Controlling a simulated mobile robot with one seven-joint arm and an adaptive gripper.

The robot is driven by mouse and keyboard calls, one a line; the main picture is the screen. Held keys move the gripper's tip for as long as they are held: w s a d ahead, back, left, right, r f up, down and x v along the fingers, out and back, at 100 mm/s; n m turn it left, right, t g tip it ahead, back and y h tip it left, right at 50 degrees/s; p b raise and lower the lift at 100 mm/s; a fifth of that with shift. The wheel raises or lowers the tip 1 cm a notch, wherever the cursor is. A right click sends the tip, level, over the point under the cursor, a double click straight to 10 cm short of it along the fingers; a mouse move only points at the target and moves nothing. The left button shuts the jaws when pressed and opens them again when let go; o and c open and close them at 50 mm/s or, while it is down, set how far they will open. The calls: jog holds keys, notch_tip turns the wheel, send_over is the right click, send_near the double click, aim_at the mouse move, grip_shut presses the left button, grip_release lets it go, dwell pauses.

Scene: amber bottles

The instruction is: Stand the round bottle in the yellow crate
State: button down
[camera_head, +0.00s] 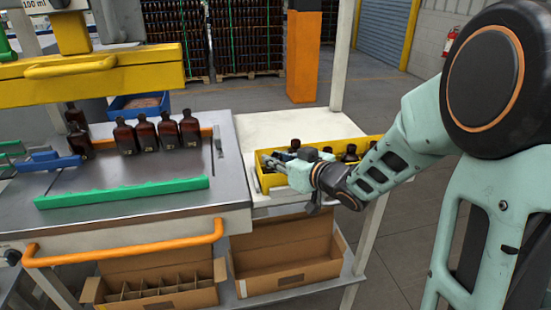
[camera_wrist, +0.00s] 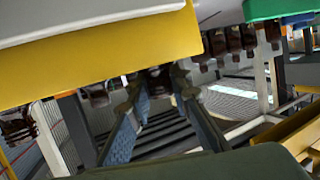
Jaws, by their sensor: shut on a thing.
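The yellow crate (camera_head: 263,182) stands on the white bench, with dark amber bottles inside; its yellow wall also shows in the wrist view (camera_wrist: 120,68), which is upside down. My gripper (camera_head: 270,161) reaches over the crate's near left part. In the wrist view my gripper (camera_wrist: 160,92) is shut on a dark bottle (camera_wrist: 159,80), which I take for the round bottle. The wall hides its lower part, so I cannot tell whether its base touches the crate floor. The head view does not show the held bottle clearly.
Other bottles (camera_head: 294,145) stand in the crate close to my gripper. Several bottles (camera_head: 146,136) stand in a row on the metal table, behind a green rail (camera_head: 125,193). Open cardboard boxes (camera_head: 285,272) sit on the shelf below.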

jog(key=c, duration=1.7)
grip_release()
jog(key=v, duration=1.2)
jog(key=shift+r, duration=0.1)
